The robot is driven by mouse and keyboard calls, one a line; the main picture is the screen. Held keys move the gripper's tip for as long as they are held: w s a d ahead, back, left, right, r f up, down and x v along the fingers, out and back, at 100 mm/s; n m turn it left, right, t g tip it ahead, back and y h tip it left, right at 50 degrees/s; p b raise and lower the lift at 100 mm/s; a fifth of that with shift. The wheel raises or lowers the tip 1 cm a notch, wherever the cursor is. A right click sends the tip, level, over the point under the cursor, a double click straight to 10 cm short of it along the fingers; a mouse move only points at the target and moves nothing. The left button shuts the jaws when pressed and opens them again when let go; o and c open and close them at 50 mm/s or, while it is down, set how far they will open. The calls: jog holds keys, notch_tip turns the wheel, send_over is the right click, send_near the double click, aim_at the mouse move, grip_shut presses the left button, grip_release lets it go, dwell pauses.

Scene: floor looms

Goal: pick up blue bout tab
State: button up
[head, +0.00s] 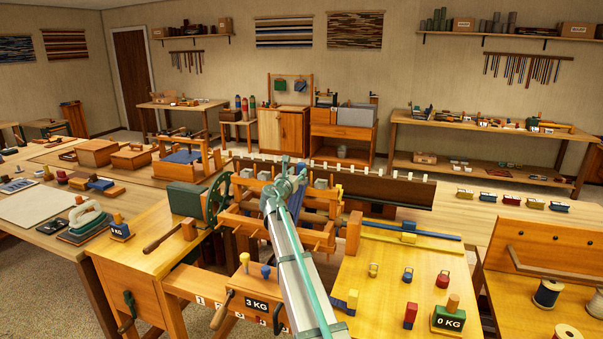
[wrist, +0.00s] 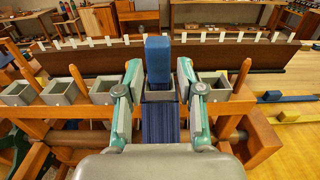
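A blue upright block, which looks like the blue bout tab (wrist: 158,60), stands at a grey square holder (wrist: 160,95) on the wooden loom rail in the wrist view. Blue threads (wrist: 160,124) hang below the holder. My gripper (wrist: 159,75) is open, with one finger on each side of the tab. Narrow gaps seem to show between fingers and tab; contact is hard to judge. In the head view my gripper (head: 286,184) is over the loom's rail, and my arm hides the tab there.
More grey holders (wrist: 60,91) line the rail to the left, empty. A dark beam with white pegs (wrist: 80,62) runs behind. Upright wooden pegs (wrist: 240,78) stand close on the right. A table at right holds small coloured pieces (head: 408,274) and a 0 KG weight (head: 448,318).

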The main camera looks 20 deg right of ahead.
aim_at(300, 169)
jog(key=shift+p+x, duration=0.95)
jog(key=shift+x, duration=1.9)
jog(key=shift+a+f, duration=0.1)
jog(key=shift+f, duration=0.1)
grip_shut()
jog(key=shift+w+r, duration=0.1)
jog(key=shift+r, duration=0.05)
